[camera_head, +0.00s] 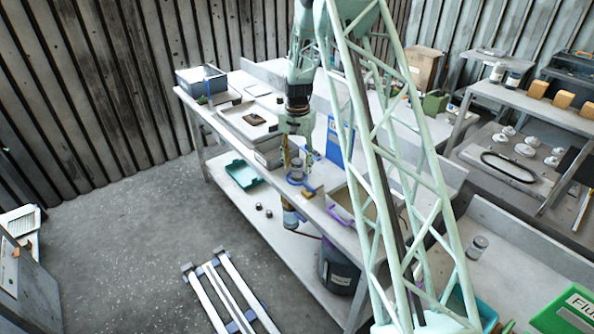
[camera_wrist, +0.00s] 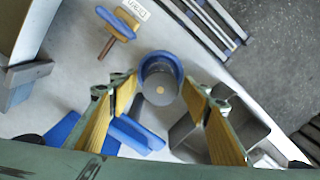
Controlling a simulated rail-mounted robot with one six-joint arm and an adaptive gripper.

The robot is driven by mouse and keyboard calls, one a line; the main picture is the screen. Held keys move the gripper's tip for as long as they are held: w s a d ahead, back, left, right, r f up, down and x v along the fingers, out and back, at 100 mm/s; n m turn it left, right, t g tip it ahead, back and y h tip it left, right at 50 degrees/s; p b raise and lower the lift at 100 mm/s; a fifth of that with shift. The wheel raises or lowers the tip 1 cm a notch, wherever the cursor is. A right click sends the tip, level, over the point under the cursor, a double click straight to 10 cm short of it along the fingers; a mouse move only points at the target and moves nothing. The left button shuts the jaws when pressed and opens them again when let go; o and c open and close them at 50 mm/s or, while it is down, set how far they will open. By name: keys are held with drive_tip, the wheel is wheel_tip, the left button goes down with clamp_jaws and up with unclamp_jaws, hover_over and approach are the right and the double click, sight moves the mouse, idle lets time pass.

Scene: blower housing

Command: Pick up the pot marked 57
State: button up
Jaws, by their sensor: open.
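A round pot with a blue rim and a grey inside (camera_wrist: 160,80) stands on the bench top, seen from above in the wrist view. It also shows below my gripper in the head view (camera_head: 296,179). No number can be read on it. My gripper (camera_wrist: 159,84) is open and points down, its yellow-padded fingers on either side of the pot in the picture. Their tips appear at about the pot's near edge. In the head view, my gripper (camera_head: 297,158) is over the front part of the bench. I cannot tell how high the tips are above the pot.
A blue-and-yellow tool (camera_wrist: 122,24) lies beyond the pot beside a white label. Blue parts (camera_wrist: 135,135) and a grey open box (camera_wrist: 190,132) lie close to the fingers. The grey bench (camera_head: 232,122) also holds trays and a blue panel (camera_head: 340,140).

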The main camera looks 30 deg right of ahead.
drive_tip(key=shift+f, duration=1.2)
drive_tip(key=shift+c, duration=0.7)
drive_tip(key=c, duration=1)
drive_tip(key=shift+r, duration=0.2)
drive_tip(key=shift+r, duration=4.85)
